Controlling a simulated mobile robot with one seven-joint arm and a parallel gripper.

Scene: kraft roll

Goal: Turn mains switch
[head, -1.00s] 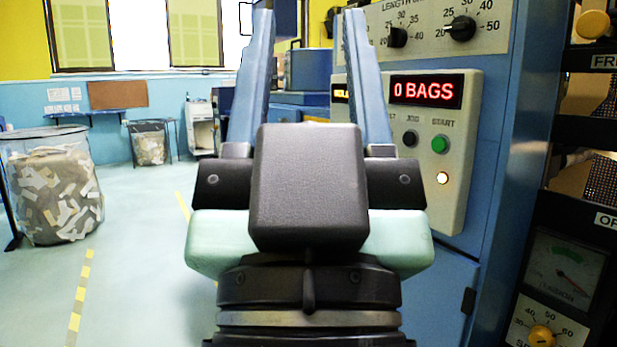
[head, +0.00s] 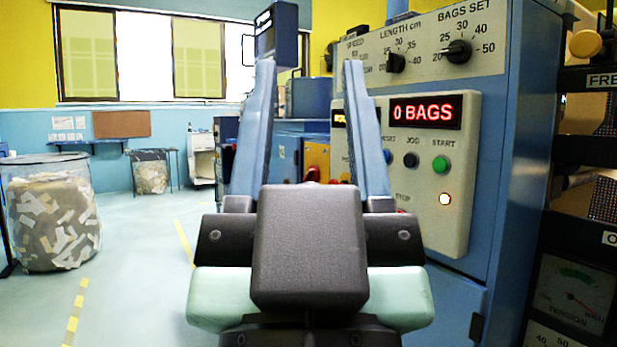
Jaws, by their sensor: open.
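My gripper (head: 309,66) is in the middle of the head view, pointing away from the camera. Its two blue fingers are wide apart with nothing between their tips. Past it, low between the fingers, an orange-yellow plate (head: 318,154) shows on blue machinery, with a small red part (head: 312,174) in front of it, partly hidden by my gripper. This may be the mains switch, but it is too small and covered to be sure. My gripper appears apart from it.
A blue cabinet (head: 515,130) stands close on the right, with a grey button panel (head: 462,215) reading "0 BAGS" and dials above, near the right finger. A dark rack with a gauge (head: 572,297) is further right. The floor (head: 140,240) at left is open, with a scrap-filled bin (head: 52,215).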

